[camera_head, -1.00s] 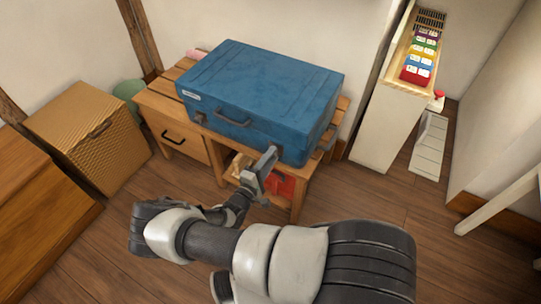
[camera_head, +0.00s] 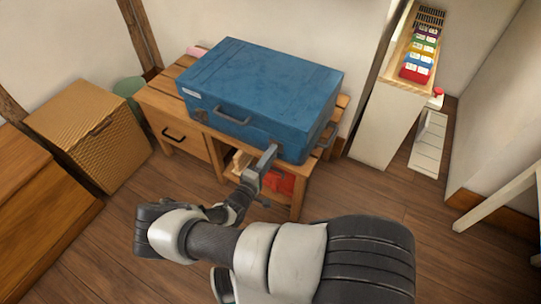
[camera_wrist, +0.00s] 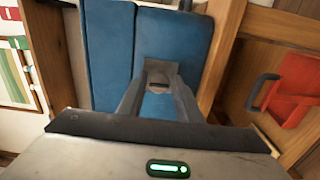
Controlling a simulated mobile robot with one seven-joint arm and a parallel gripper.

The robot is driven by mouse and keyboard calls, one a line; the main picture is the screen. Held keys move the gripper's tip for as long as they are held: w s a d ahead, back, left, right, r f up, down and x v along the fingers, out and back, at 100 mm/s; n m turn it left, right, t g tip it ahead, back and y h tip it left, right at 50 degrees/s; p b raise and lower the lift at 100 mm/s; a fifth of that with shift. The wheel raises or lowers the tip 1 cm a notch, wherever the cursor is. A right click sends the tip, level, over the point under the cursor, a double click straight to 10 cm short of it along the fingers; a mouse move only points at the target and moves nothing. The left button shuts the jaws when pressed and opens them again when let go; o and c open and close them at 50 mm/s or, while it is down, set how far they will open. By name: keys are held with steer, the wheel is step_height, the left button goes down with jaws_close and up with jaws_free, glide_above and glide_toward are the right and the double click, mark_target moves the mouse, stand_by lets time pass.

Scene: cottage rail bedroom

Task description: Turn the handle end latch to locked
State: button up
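A blue suitcase (camera_head: 262,90) lies closed on a wooden bench, with a carry handle (camera_head: 232,115) on its front face. A latch (camera_head: 200,114) sits near the front's left end. Another latch, a grey plate with a small dark-slotted knob (camera_wrist: 158,82), shows in the wrist view, on the blue case between my fingers. In the head view my gripper (camera_head: 269,155) is at the right part of the front face and hides this latch. My fingers (camera_wrist: 160,90) are apart, one on either side of the knob; whether they touch it is unclear.
The wooden bench (camera_head: 165,105) has a drawer at left and an open shelf holding a red object (camera_head: 280,181), also in the wrist view (camera_wrist: 295,90). A woven box (camera_head: 95,130) stands left. A white cabinet (camera_head: 385,125) stands right. The floor in front is clear.

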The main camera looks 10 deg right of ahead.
steer(key=shift+o, duration=1)
steer(key=p+v, duration=0.1)
steer(key=v, duration=1.6)
steer(key=shift+a, duration=0.25)
steer(key=shift+s, duration=0.1)
